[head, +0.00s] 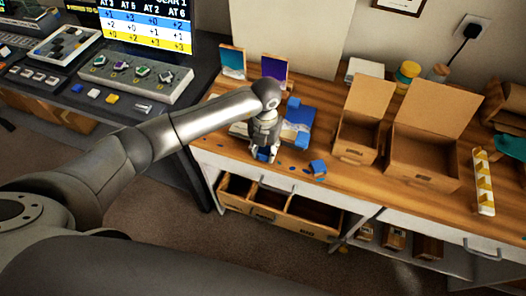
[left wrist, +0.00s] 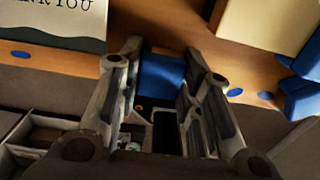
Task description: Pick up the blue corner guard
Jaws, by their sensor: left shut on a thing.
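My left gripper (head: 262,153) points down at the front edge of the wooden desk and is shut on a blue corner guard (head: 264,156). Only a little of this guard shows between the fingers. In the left wrist view the held guard (left wrist: 161,74) is a plain blue block between the two fingers of the left gripper (left wrist: 160,62). A second blue corner guard (head: 318,168) lies to the right near the desk edge. More blue pieces (head: 294,103) stand behind the gripper. My right gripper is not in view.
Two open cardboard boxes (head: 358,128) (head: 430,150) stand to the right on the desk. Small blue spots lie along the front edge. An open drawer with compartments (head: 280,210) is below. A dark desk with a button panel (head: 135,78) is at left.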

